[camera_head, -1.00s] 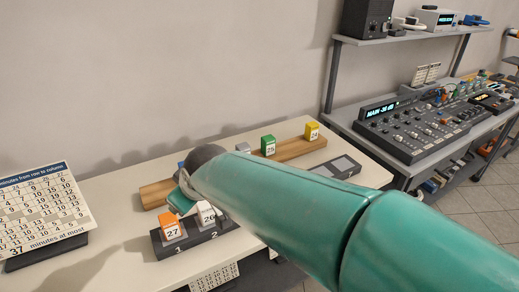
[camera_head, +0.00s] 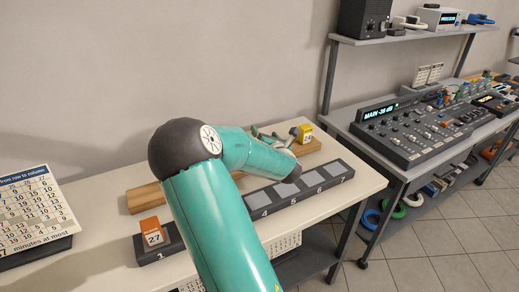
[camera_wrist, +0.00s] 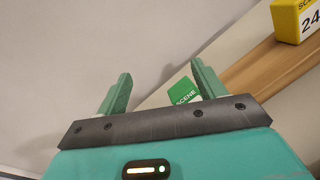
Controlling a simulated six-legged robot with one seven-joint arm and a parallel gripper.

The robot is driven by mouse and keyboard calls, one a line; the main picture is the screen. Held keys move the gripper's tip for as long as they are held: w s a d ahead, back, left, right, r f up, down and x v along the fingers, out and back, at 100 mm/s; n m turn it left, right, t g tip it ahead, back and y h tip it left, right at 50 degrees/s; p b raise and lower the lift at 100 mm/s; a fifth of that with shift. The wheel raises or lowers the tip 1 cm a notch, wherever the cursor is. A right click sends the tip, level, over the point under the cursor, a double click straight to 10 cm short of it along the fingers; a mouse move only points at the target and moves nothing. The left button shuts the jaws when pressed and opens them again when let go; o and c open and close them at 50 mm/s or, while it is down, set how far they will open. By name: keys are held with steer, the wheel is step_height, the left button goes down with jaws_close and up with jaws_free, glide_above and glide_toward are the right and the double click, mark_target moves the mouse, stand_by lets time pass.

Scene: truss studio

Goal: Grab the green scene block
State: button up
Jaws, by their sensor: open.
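The green scene block (camera_wrist: 183,91) shows in the wrist view on or by the wooden strip, partly covered by my right finger. My gripper (camera_wrist: 160,75) is open, its two fingers apart. The block shows between the fingers, close to the right one; I cannot tell whether they touch. In the head view my gripper (camera_head: 272,136) is over the right part of the wooden strip, and I cannot make out the green block there behind my gripper.
A yellow block marked 24 (camera_head: 305,132) stands at the strip's right end, close to my gripper; it also shows in the wrist view (camera_wrist: 296,20). The dark numbered rack (camera_head: 313,187) lies in front. An orange block 27 (camera_head: 152,231) sits at slot 1. The wooden strip (camera_head: 145,196) runs behind.

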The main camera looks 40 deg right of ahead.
step_height(320, 180, down, 8)
steer(key=n+y, duration=0.1)
steer(key=n, duration=0.1)
steer(key=n+t+y, duration=0.1)
steer(key=n, duration=0.2)
steer(key=n+y, duration=0.1)
steer(key=n, duration=0.1)
steer(key=shift+s+d+f+n+t, duration=0.15)
steer(key=shift+f+n+t, duration=0.15)
steer(key=shift+t, duration=0.1)
steer(key=shift+x, duration=3.75)
steer(key=shift+f, duration=0.1)
steer(key=shift+c, duration=0.2)
steer(key=c, duration=1.1)
